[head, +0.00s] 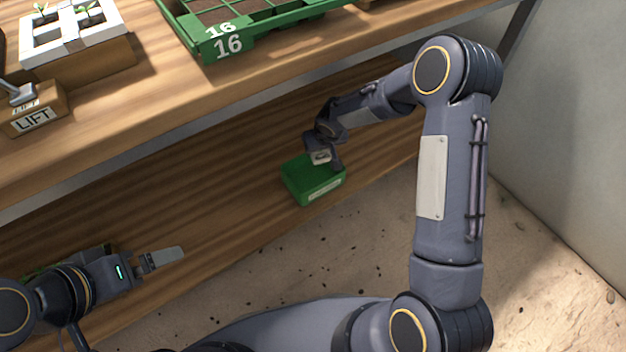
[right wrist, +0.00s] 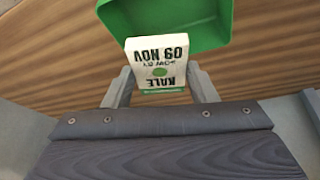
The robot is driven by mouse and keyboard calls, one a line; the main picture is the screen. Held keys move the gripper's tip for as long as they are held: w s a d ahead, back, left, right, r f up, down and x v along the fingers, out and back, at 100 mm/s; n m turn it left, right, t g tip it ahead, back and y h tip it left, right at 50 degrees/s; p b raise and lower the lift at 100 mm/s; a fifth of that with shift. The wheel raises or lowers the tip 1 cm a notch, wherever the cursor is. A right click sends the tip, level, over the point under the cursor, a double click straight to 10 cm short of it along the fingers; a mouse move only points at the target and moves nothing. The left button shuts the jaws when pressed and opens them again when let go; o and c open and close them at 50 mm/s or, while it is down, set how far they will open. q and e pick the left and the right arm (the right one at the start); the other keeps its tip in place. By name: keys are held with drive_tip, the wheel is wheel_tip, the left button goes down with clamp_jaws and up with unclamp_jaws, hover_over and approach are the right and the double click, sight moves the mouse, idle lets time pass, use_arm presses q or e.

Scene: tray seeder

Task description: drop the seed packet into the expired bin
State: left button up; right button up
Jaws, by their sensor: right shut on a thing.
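The seed packet (right wrist: 158,62), white with a green picture and reading KALE and 09 NOV, is between the fingers of my right gripper (right wrist: 160,76), which is shut on it. In the head view my right gripper (head: 323,157) is over a green bin (head: 299,184) on the lower shelf. The bin's front label is too small to read. In the right wrist view the bin (right wrist: 215,30) shows just beyond the packet, which overlaps its edge in the picture. My left gripper (head: 162,260) is at the lower left, seen side-on; its opening cannot be made out.
Another green container (head: 100,247) is partly hidden behind my left arm. The upper bench carries a green tray marked 16 (head: 207,50), a white seedling tray (head: 80,35) and a LIFT lever box (head: 35,118). The shelf between the two green containers is clear.

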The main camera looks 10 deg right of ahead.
drive_tip(key=shift+f, duration=0.8)
drive_tip(key=o, duration=1)
drive_tip(key=shift+o, duration=0.2)
drive_tip(key=shift+r, duration=0.15)
drive_tip(key=p+v, duration=0.1)
drive_tip(key=v, duration=0.5)
drive_tip(key=shift+r+p, duration=0.25)
drive_tip(key=shift+p, duration=0.15)
drive_tip(key=shift+s+r, duration=0.35)
drive_tip(key=shift+r, duration=0.15)
